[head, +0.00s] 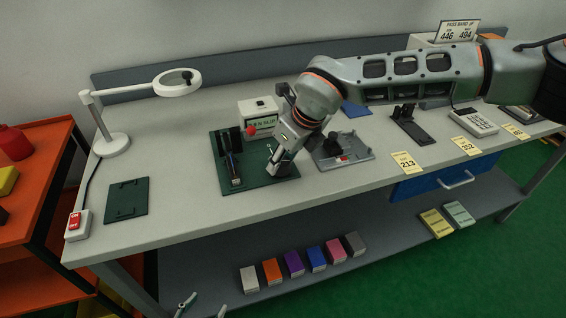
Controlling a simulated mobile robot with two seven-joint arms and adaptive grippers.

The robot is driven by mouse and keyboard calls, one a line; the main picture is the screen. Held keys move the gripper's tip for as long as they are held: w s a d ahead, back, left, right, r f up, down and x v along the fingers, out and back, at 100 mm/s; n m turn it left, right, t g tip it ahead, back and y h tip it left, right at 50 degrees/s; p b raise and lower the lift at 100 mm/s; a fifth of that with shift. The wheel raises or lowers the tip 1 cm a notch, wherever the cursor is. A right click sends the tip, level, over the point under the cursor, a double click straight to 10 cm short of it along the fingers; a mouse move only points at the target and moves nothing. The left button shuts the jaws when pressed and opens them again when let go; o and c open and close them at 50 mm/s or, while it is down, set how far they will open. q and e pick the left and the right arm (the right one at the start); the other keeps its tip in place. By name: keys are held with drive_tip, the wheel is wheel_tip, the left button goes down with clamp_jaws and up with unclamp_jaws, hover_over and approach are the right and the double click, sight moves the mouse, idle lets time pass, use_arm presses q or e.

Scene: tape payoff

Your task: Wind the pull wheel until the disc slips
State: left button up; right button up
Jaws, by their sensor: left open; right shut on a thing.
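A dark green base plate (255,184) on the bench carries a black upright holder (233,160) at its left. A white box (262,106) behind it has a green-edged label that seems to read RUN SLIP. A red round knob (251,130) shows in front of the box. My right gripper (277,168) points down over the right part of the plate and is shut; the pull wheel it appears to grip is mostly hidden by it. The disc cannot be made out. My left gripper (204,309) is open and empty at the bottom edge, its fingertips apart, away from the rig.
A magnifier lamp (113,146), a red switch (77,224) and a green mat (127,199) occupy the bench's left. A grey fixture (343,150), black stand (411,124) and calculator (474,122) stand right. Coloured boxes (294,263) line the lower shelf. My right arm spans above the bench.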

drive_tip(key=shift+f+m+h+b, duration=0.1)
drive_tip(key=shift+m+h+b, duration=0.4)
drive_tip(key=shift+m, duration=0.7)
drive_tip(key=shift+m+t, duration=0.3)
drive_tip(key=o, duration=1.1)
drive_tip(key=shift+s, duration=0.1)
drive_tip(key=v, duration=1.2)
